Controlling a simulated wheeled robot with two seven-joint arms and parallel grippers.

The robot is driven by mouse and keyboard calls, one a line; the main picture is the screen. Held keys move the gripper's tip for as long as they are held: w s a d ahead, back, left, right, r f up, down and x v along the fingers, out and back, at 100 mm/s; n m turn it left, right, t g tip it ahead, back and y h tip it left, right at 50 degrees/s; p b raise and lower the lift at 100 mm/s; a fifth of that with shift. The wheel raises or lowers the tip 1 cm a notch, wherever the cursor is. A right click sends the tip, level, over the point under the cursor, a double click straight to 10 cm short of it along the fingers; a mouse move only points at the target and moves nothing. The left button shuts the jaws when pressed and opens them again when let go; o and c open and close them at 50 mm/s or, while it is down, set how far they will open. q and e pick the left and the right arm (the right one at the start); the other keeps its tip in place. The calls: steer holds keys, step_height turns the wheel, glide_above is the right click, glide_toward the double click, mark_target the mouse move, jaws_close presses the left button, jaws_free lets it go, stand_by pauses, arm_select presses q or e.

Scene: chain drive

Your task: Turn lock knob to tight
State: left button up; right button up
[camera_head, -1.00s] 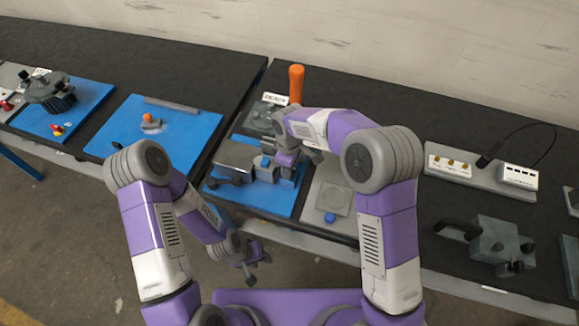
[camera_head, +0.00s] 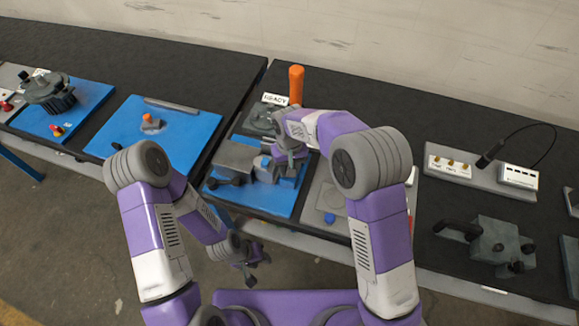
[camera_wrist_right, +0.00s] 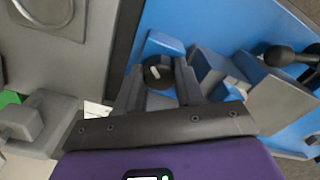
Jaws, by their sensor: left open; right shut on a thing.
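The lock knob (camera_wrist_right: 158,70) is a small dark round knob with a white mark, seen in the right wrist view. My right gripper (camera_wrist_right: 156,82) is shut on it, one finger on each side. In the head view the right gripper (camera_head: 284,168) is over the blue-plated grey fixture (camera_head: 237,160), and my own arm hides the knob there. The fixture's blue plate also shows in the right wrist view (camera_wrist_right: 200,22). My left gripper (camera_head: 250,270) is open and empty, low in front of the table's edge.
An orange upright handle (camera_head: 296,84) stands behind the right gripper. A grey panel with a blue button (camera_head: 330,218) lies to its right. Grey blocks (camera_wrist_right: 275,92) and a black ball-ended lever (camera_wrist_right: 280,56) are close by. A blue board (camera_head: 150,128) lies to the left.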

steer(key=m, duration=0.4)
steer(key=shift+m, duration=0.3)
steer(key=m+p, duration=0.1)
steer(key=m, duration=0.3)
steer(key=shift+m, duration=0.3)
steer(key=shift+w, duration=0.1)
steer(key=o, duration=1)
steer(key=shift+o, duration=0.2)
step_height(320, 180, up, 8)
steer(key=shift+f+p, duration=0.2)
steer(key=shift+p, duration=0.3)
